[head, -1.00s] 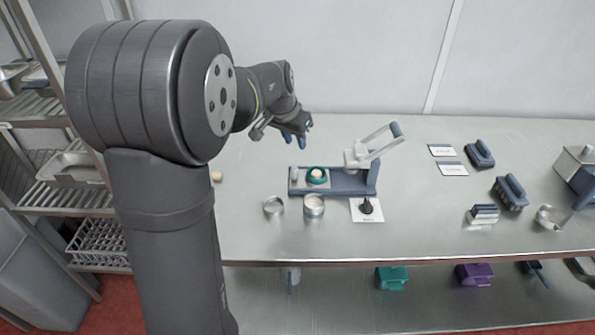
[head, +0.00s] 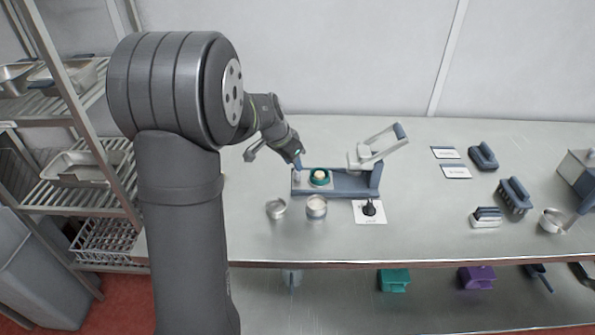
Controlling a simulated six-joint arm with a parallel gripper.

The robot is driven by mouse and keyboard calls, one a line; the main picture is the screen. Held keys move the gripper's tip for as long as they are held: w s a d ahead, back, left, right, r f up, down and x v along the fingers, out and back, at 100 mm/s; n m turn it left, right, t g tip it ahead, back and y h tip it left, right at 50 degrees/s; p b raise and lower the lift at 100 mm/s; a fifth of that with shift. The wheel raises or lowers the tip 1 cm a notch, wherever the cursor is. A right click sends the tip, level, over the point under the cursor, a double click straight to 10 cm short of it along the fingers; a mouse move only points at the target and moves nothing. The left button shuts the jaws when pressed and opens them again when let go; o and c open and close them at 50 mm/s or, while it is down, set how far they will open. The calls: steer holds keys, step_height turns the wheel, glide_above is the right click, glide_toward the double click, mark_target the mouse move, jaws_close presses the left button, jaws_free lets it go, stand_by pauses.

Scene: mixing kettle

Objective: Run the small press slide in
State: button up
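The small press (head: 345,188) stands on the steel table, a blue-grey base with a pale lever raised at its right end. Its slide (head: 310,187) is a light plate at the left end, with a teal ring (head: 320,184) on it that holds a pale round piece (head: 319,175). A small pale post shows at the slide's left end. My gripper (head: 298,165) points down at the left end of the press, right by that post. Its fingers are small and partly overlapped, so I cannot tell whether they are open or touch the post.
A metal ring (head: 276,208) and a round tin (head: 316,207) stand in front of the press. A white card (head: 370,212) with a black knob lies at front right. Brushes (head: 514,195) and labels (head: 455,171) are farther right. The table left of the press is mostly clear.

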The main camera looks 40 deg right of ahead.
steer(key=x, duration=0.5)
steer(key=shift+d+f, duration=0.15)
steer(key=shift+f, duration=0.2)
